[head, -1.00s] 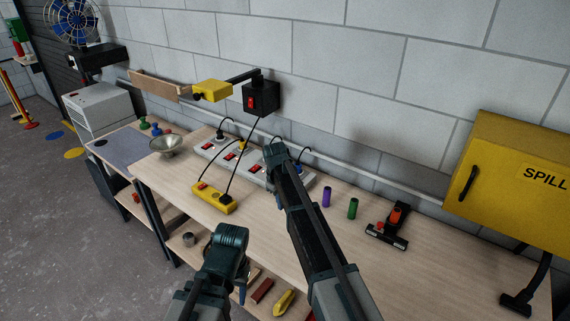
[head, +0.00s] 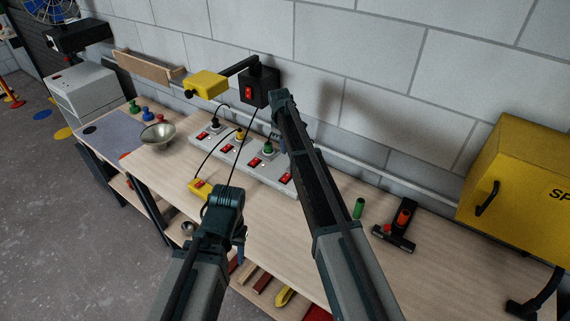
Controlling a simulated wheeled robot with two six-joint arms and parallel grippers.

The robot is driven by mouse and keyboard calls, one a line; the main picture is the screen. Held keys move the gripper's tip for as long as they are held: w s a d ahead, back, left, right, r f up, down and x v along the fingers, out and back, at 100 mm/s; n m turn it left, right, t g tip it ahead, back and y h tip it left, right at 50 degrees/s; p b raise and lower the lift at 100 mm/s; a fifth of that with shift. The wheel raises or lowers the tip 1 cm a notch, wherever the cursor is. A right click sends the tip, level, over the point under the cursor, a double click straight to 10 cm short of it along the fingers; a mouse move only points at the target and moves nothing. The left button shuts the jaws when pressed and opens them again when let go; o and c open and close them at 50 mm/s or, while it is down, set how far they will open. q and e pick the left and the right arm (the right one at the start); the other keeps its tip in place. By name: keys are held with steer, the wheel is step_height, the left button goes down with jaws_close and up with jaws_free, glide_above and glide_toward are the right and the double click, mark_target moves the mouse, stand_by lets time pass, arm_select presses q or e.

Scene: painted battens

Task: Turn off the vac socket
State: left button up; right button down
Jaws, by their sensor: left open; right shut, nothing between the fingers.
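A pale grey socket strip (head: 236,157) lies along the back of the bench, with several red switches and plugs in a row. Its right end is partly hidden by my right arm. I cannot read which socket is marked vac. A black wall box (head: 259,80) with a red switch (head: 249,93) hangs above the strip. My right gripper (head: 281,97) is shut and empty, appearing just right of the wall box. My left gripper (head: 226,194) is open, in front of the strip.
A metal bowl (head: 158,136) stands left of the strip. A yellow box (head: 207,83) on an arm juts out beside the wall box. A green cylinder (head: 359,208) and a black-and-red tool (head: 396,228) stand to the right. A yellow spill cabinet (head: 520,195) is at far right.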

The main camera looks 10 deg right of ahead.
steer(key=shift+s+r, duration=0.1)
steer(key=shift+r, duration=0.05)
steer(key=b, duration=1.4)
glide_toward(287, 175)
steer(key=f, duration=0.6)
steer(key=shift+w+d+f, duration=0.4)
